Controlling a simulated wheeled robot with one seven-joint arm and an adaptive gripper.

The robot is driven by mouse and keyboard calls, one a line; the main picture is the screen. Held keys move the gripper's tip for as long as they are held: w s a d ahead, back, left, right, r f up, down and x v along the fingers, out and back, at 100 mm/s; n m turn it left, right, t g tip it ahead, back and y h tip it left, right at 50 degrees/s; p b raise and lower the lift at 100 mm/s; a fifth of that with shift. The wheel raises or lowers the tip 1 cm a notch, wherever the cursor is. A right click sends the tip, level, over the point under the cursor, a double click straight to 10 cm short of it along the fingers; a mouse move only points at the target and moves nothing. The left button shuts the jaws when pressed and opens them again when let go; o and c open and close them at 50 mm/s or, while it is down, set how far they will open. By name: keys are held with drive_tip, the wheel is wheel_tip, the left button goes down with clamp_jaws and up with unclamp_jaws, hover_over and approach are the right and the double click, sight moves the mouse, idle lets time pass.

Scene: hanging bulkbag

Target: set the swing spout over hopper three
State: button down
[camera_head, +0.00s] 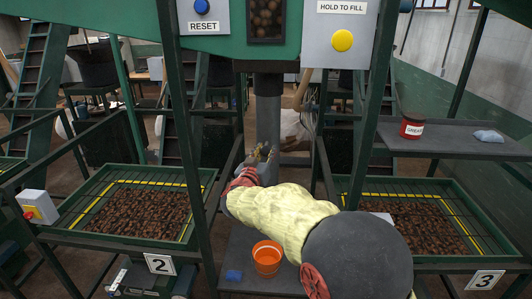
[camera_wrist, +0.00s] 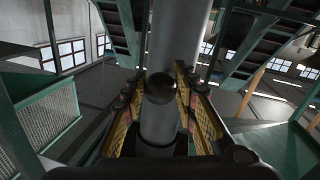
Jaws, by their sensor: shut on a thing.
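The swing spout (camera_head: 268,108), a grey vertical pipe, hangs below the green bin between the two numbered hoppers. Its lower end is hidden behind my arm. Hopper three (camera_head: 440,264), with the sign "3", is at the right, filled with brown pieces under a grid. My gripper (camera_head: 262,155) is at the front of the spout.
Hopper two (camera_head: 75,236) is at the left, with a red-button box (camera_head: 36,206) at its corner. An orange cup (camera_head: 267,256) stands on a low surface between the hoppers. A shelf (camera_head: 450,146) with a grease tin (camera_head: 411,126) is above hopper three. Green posts flank the spout.

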drive_tip(key=shift+d+n, duration=0.3)
drive_tip(key=shift+d, duration=0.35)
drive_tip(key=d+r+n+t, duration=0.1)
drive_tip(key=d+r+n, duration=0.3)
drive_tip(key=d, duration=0.4)
drive_tip(key=d+r+n+t+y+p, duration=0.1)
drive_tip(key=d+r+n, duration=0.4)
drive_tip(key=d, duration=0.4)
drive_tip(key=shift+s+d+r+n+p, duration=0.15)
drive_tip(key=shift+s+d+n+p, duration=0.15)
drive_tip(key=shift+n, duration=0.3)
drive_tip(key=shift+r, duration=0.1)
drive_tip(key=c, duration=1.6)
unclamp_jaws()
drive_tip(key=shift+o, duration=0.9)
drive_tip(key=shift+f, duration=0.2)
